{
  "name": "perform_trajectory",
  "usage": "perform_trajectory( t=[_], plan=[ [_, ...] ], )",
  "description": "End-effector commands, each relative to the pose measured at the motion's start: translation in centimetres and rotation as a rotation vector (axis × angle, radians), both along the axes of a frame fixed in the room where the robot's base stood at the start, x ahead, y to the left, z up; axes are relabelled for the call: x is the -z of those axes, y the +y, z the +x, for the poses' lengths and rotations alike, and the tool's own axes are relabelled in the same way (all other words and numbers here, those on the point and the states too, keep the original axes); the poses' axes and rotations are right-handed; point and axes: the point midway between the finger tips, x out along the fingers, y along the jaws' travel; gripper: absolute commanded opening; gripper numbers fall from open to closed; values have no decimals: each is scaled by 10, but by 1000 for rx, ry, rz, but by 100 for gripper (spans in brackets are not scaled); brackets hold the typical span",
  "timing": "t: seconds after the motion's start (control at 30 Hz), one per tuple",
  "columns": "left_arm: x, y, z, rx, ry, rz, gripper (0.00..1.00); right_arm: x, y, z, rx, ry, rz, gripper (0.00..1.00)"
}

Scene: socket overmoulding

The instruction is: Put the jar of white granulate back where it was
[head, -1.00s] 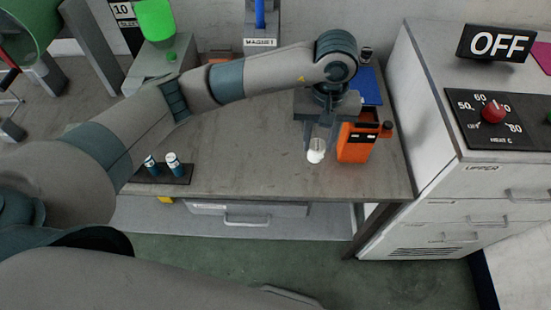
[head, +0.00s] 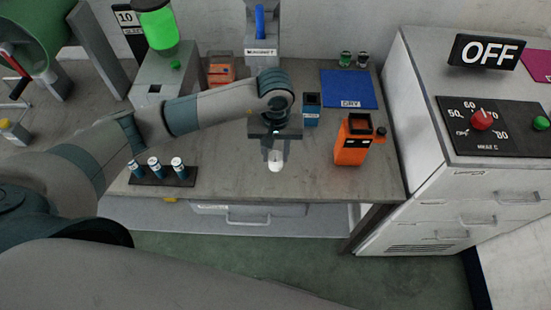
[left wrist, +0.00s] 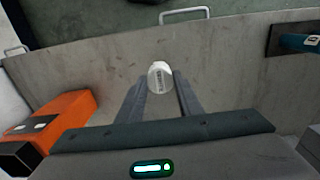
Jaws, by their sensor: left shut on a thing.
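A small white jar (head: 275,162) is held between the fingertips of my left gripper (head: 275,150), over the front middle of the table. It also shows in the left wrist view (left wrist: 160,77), upper end towards the camera, with a finger on each side and dark marks on its label. I cannot tell from the head view how far its base is above the tabletop. My right gripper is not in view.
A dark rack (head: 163,181) with three blue-and-white vials stands left of the jar. An orange device (head: 352,148) and a blue container (head: 311,112) stand to the right. A blue mat (head: 348,88) and two small jars are behind. Bare tabletop surrounds the held jar.

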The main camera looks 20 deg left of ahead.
Motion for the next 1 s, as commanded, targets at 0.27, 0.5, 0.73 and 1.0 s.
perform_trajectory(
  t=[0.27,0.5,0.73,1.0],
  plan=[
    [18,-1,-2,-2,6,0,11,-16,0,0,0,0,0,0],
    [39,0,0,-1,1,-1,11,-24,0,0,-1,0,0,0],
    [40,0,0,0,0,-1,11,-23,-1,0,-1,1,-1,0],
    [43,0,0,0,0,0,45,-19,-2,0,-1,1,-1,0]
  ],
)
